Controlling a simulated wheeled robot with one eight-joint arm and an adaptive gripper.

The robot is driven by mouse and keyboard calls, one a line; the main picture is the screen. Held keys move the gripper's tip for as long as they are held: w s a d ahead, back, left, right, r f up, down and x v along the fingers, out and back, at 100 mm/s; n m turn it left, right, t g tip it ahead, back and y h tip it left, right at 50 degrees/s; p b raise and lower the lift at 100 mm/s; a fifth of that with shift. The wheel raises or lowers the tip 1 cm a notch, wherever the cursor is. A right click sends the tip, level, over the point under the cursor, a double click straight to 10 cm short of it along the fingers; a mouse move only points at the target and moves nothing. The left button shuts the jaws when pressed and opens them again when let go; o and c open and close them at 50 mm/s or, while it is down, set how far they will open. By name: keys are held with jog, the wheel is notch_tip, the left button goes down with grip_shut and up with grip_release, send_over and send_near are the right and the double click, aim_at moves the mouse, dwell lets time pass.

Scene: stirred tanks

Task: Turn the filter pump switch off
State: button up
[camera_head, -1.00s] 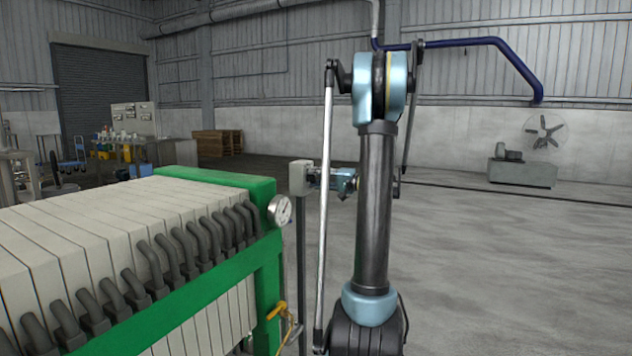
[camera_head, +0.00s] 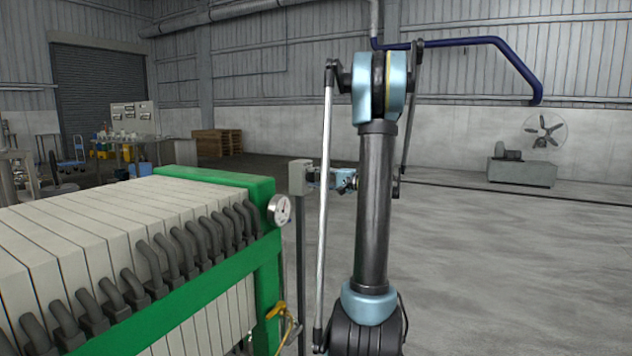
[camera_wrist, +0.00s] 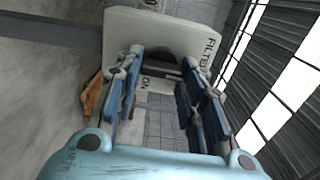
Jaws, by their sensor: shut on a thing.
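The filter pump switch is a pale grey box (camera_head: 299,177) on a thin post, beside the green-framed press. In the wrist view the box (camera_wrist: 185,22) fills the top, with "FILTER" and "ON" lettering seen sideways. A dark rounded knob (camera_wrist: 168,62) shows on its face between my fingers. My gripper (camera_wrist: 160,72) reaches the face, one finger on each side of the knob, and is shut on it. In the head view my gripper (camera_head: 314,177) meets the box's right side, partly behind my arm's rod. The knob's exact setting is hard to read.
The green filter press (camera_head: 262,190) with a gauge (camera_head: 279,209) and yellow valve handle (camera_head: 276,311) stands left of my arm. The floor to the right is clear up to a grey fan unit (camera_head: 522,172). An orange-brown part (camera_wrist: 92,98) shows beside the box.

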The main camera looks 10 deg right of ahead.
jog(key=shift+f, duration=0.1)
jog(key=o, duration=1)
jog(key=shift+o, duration=0.2)
jog(key=shift+d, duration=0.15)
jog(key=v, duration=1.1)
jog(key=shift+s+d, duration=0.2)
jog(key=shift+d, duration=0.1)
jog(key=shift+a+f, duration=0.1)
